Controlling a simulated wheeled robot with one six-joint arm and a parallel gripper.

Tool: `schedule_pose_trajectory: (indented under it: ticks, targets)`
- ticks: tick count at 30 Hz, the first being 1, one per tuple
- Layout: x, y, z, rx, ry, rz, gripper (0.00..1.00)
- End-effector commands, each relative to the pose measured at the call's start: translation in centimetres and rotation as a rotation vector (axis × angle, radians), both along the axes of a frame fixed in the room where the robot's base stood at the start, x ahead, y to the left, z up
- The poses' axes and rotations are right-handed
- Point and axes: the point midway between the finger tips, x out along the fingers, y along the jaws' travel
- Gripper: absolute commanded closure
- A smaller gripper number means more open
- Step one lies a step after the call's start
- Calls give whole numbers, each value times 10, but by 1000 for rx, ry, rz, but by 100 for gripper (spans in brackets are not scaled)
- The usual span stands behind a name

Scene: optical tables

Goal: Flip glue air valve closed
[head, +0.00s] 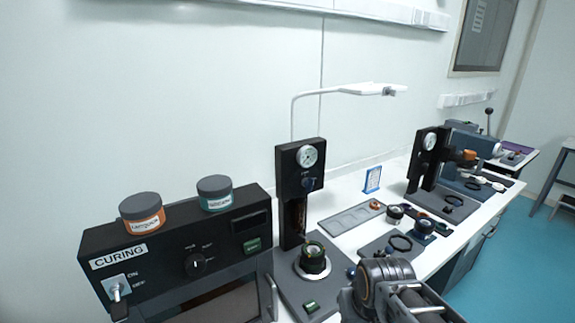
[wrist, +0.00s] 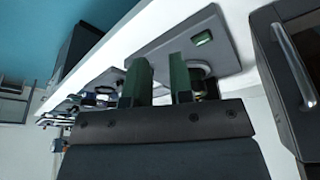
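A black post with a round pressure gauge (head: 306,156) stands left of centre in the head view, with a small dark blue knob (head: 308,183) under the gauge. I cannot tell for sure whether this knob is the glue air valve, or its position. A second gauge post (head: 428,142) stands farther right. My gripper shows in the wrist view with two green fingers (wrist: 160,82) apart and nothing seen between them. In the head view my arm's end is at the lower right, in front of the near post's base, with its fingertips hidden.
The CURING box (head: 180,250) with two jars on top stands left of the post. The post's grey base plate (head: 290,284) carries a ringed dark holder (head: 313,262) and a green button (head: 311,306). A grey tray (head: 345,219) and small optics parts lie to the right.

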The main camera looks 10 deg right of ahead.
Motion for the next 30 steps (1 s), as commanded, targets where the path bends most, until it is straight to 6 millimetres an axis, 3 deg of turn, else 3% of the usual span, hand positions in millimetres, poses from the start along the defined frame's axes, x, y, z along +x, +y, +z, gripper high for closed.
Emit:
schedule_pose_trajectory:
  ticks: [2, 6, 9, 12, 16, 19, 24, 30]
  targets:
    - [6, -30, -2, -54, 23, -63, 71]
    - [49, -89, 9, -216, -192, -145, 66]
    - [82, -117, 27, -283, -394, -165, 66]
    - [114, -129, 49, -290, -614, -138, 66]
    - [145, -117, 79, -192, -874, -40, 66]
    - [157, -92, 99, -58, -1022, 60, 66]
    - [158, -45, 124, 195, -1163, 217, 66]
    - [149, -16, 141, 403, -1211, 292, 66]
